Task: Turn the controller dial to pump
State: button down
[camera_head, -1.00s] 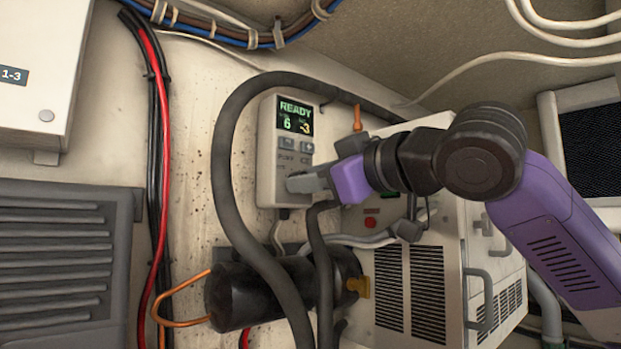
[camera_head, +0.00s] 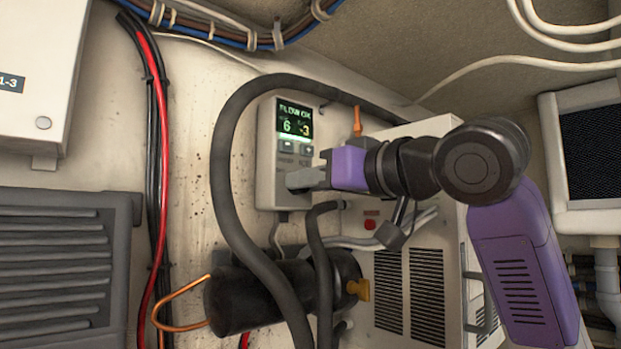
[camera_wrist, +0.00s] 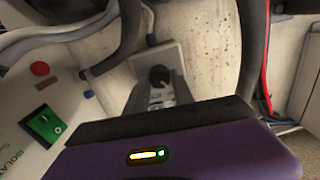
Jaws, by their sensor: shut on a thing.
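The controller (camera_head: 266,160) is a pale box on the wall in the head view. Its screen (camera_head: 295,120) reads what looks like "FLOW OK" with 6 and -3 below, and a light glows under the screen. My gripper (camera_head: 297,181) is at the lower front of the box, shut on the dial, which its fingers hide in the head view. In the wrist view the dark round dial (camera_wrist: 159,76) shows at the fingertips (camera_wrist: 160,92) against the pale controller face.
A thick grey hose (camera_head: 222,150) arches around the controller. A black cylinder (camera_head: 245,300) lies below it. A white cabinet with vents (camera_head: 425,290) and a red button (camera_head: 370,224) stands to the right. Red and black cables (camera_head: 160,190) run down the wall at left.

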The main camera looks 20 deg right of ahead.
jog(key=shift+m+p, duration=0.4)
jog(key=shift+m, duration=0.8)
jog(key=c, duration=1.1)
grip_release()
jog(key=shift+s, duration=0.1)
jog(key=b+v, duration=0.1)
jog(key=v, duration=0.6)
jog(key=shift+s+d, duration=0.15)
jog(key=shift+s, duration=0.15)
